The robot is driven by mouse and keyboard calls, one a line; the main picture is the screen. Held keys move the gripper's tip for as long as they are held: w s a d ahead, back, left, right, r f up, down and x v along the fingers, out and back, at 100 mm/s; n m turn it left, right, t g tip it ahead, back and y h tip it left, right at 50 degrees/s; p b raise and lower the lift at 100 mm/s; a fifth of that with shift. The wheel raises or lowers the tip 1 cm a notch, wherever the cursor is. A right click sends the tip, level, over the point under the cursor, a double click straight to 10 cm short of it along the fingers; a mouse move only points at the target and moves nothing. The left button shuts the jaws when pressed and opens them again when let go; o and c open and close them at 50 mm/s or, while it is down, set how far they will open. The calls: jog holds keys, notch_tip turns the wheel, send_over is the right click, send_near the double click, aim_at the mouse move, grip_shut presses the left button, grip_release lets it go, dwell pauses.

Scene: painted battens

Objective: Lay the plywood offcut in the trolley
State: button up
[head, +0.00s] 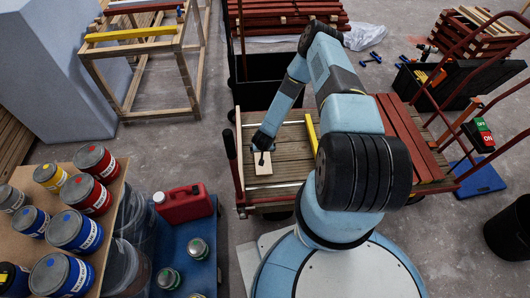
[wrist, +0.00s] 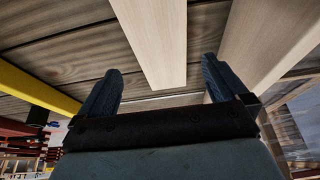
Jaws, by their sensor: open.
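The plywood offcut (head: 263,168) is a small pale piece lying on the slatted deck of the trolley (head: 286,166), near its left side. My gripper (head: 262,158) is just over the offcut in the head view and partly covers it. In the wrist view, my gripper (wrist: 160,88) is open, its two dark fingers apart. A pale wooden piece (wrist: 158,40), which looks like the offcut, runs between the fingers with a gap on each side. I cannot tell whether anything touches it.
A yellow batten (head: 311,133) and a thin pale batten (head: 285,123) lie on the deck near the offcut. Red boards (head: 405,135) lie at its right. Paint cans (head: 75,230) and a red jerrycan (head: 184,204) stand left. A toolbox (head: 440,82) is at the right.

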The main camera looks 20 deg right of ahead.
jog(key=w+r+n+t+y, duration=0.1)
jog(key=w+r, duration=0.3)
jog(key=r, duration=0.9)
jog(key=w+r+n, duration=0.1)
jog(key=w+r, duration=0.3)
jog(key=r, duration=0.9)
notch_tip(320, 180, up, 26)
jog(key=s, duration=0.1)
jog(key=s+r+n, duration=0.1)
jog(key=s+r, duration=0.6)
jog(key=r, duration=0.3)
jog(key=s+r, duration=0.7)
jog(key=r, duration=0.4)
jog(key=s+d+r, duration=0.1)
jog(key=s+r, duration=0.3)
jog(key=s, duration=0.7)
jog(key=s+d+r, duration=0.1)
jog(key=s+r, duration=0.4)
jog(key=s, duration=0.7)
jog(key=shift+m, duration=0.4)
